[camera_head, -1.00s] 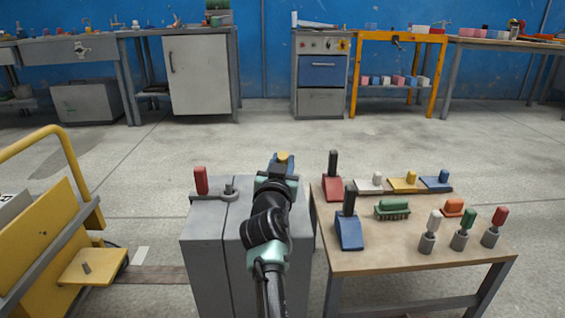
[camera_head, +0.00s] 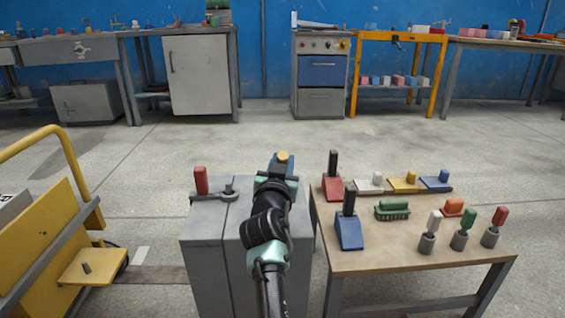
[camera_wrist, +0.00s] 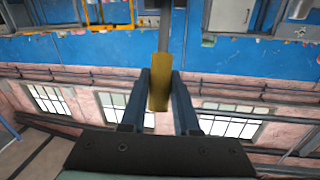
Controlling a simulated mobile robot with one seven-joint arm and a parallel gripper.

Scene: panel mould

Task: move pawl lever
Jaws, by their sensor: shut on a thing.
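My gripper (camera_head: 283,160) is above the right part of a grey cabinet (camera_head: 205,255), pointing away from the camera. Its fingers are shut on a yellow knob (camera_head: 283,155). In the wrist view the yellow knob (camera_wrist: 158,92) sits between the two dark blue fingers, and a grey rod (camera_wrist: 164,38) runs on beyond it. My arm hides where this rod leads. A red upright handle (camera_head: 201,180) stands at the left end of a grey bar (camera_head: 211,197) on the cabinet top, beside a grey bolt (camera_head: 229,190). I cannot tell which of these is the pawl lever.
A wooden table (camera_head: 375,262) stands right of the cabinet, with a green brush (camera_head: 392,209), a blue tool (camera_head: 348,232) and several coloured handles. A yellow cart (camera_head: 45,225) is at the left. The floor behind is clear up to the benches at the blue wall.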

